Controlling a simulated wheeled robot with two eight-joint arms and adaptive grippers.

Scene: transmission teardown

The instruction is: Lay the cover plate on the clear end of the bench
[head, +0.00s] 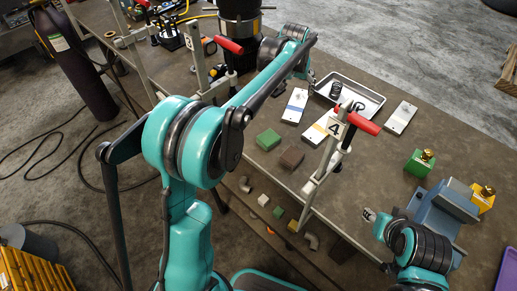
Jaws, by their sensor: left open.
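I cannot tell for sure which piece is the cover plate. Three flat plates lie on the brown bench (385,165): a white one with a blue band (295,105), a white one with a yellow band (319,130) and a plain light grey one (400,117). My left arm reaches across to the far side, and its gripper (306,74) is open near the back of the bench, partly hidden by its own links. My right gripper (369,215) is low at the front right edge, small in view, its jaws unclear.
A white tray (372,97) holds dark parts. Red-handled clamps (361,118) stand along the front edge. A dark cylindrical unit (240,28) stands at the back. A blue-grey vise (442,212) and green block (419,163) sit right.

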